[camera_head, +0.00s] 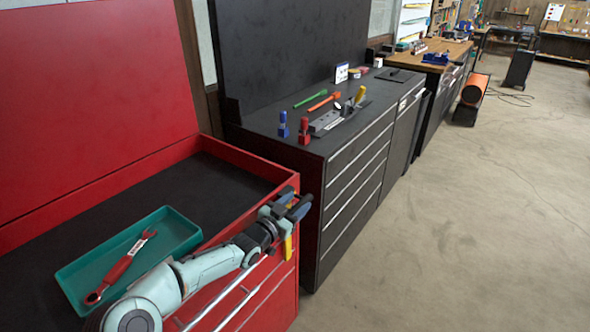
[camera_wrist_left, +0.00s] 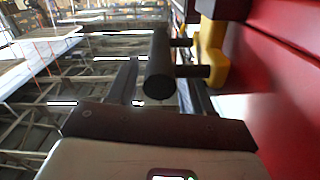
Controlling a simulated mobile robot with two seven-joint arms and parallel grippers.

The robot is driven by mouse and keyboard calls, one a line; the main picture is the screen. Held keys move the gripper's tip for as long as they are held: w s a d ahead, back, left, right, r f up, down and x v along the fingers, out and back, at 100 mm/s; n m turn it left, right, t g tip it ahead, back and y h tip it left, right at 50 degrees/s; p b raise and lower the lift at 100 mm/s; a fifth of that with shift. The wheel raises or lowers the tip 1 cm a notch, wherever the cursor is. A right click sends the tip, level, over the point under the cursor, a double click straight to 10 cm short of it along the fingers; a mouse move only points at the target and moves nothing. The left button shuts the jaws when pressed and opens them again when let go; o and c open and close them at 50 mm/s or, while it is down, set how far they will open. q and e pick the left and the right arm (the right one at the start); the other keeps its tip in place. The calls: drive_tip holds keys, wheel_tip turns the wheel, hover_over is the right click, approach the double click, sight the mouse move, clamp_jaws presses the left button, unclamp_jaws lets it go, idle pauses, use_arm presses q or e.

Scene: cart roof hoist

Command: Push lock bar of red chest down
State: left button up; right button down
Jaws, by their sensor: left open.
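The red chest (camera_head: 285,290) stands at the left with its lid up. My left arm reaches over its front edge. My left gripper (camera_head: 293,206) is open at the chest's front right corner. A yellow bracket (camera_head: 288,248) shows just below the gripper on the chest front, and also at the upper right of the left wrist view (camera_wrist_left: 212,55). A dark round bar (camera_wrist_left: 159,68), which looks like the lock bar's handle, stands out from this bracket. In the left wrist view it appears between my open fingers; contact cannot be told. My right gripper is not in view.
A teal tray (camera_head: 75,274) with a red wrench (camera_head: 120,266) lies on the chest's dark top. A black drawer cabinet (camera_head: 335,190) with several tools stands just beyond the chest. The floor (camera_head: 450,240) to the right is clear.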

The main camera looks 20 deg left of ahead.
use_arm(q)
wheel_tip(320, 180, up, 17)
drive_tip(key=p, duration=0.6)
drive_tip(key=shift+r, duration=0.15)
